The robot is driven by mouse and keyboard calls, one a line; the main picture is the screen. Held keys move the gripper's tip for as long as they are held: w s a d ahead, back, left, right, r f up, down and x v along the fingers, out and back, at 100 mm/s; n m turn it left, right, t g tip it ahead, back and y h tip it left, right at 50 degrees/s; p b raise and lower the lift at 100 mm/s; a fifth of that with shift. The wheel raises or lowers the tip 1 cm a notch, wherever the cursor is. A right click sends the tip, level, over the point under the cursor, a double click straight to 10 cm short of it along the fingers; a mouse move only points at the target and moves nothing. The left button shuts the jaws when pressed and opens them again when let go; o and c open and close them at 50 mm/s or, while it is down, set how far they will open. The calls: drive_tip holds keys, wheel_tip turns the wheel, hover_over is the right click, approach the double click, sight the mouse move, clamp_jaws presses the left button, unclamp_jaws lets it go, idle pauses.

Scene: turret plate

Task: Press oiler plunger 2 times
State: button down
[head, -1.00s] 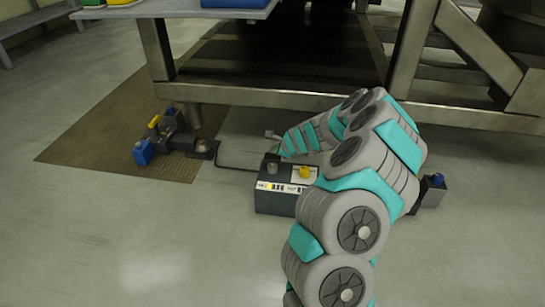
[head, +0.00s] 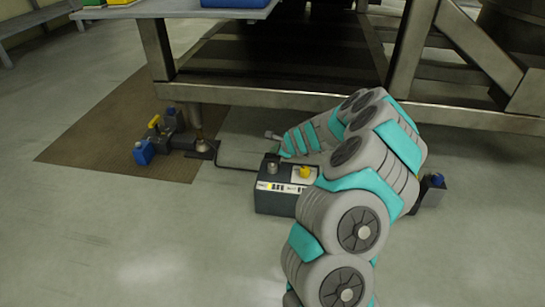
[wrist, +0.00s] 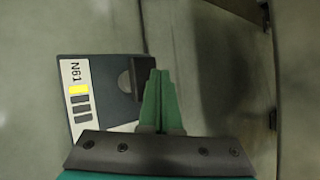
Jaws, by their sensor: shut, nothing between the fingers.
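A dark box with a white label strip (head: 268,200) stands on the floor in the middle of the head view. On its top are a short grey round knob (head: 272,168) and a yellow knob (head: 304,171); I cannot tell which is the oiler plunger. In the wrist view the box (wrist: 105,75) lies left of the fingers, with an N61 label and a yellow bar. A dark piece (wrist: 127,82) on it is close beside the fingertips. My gripper (wrist: 158,74) is shut and empty at the box's edge in this view. In the head view its fingertips are hard to make out behind the box.
A metal frame (head: 260,97) with a dark underside stands behind the box. A blue-ended fitting (head: 143,152) with a yellow part sits on a brown mat (head: 85,150) to the left. A blue-capped block (head: 436,187) is right of my arm. The front floor is clear.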

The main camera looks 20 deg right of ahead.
sight(273, 156)
drive_tip(key=shift+f, duration=0.4)
drive_tip(key=shift+f, duration=1.1)
idle(1.2)
drive_tip(key=shift+r, duration=0.1)
drive_tip(key=shift+r+p, duration=1.15)
drive_tip(key=shift+r, duration=0.3)
drive_tip(key=shift+r, duration=0.1)
wheel_tip(273, 156, up, 5)
drive_tip(key=p, duration=0.4)
drive_tip(key=shift+p, duration=0.35)
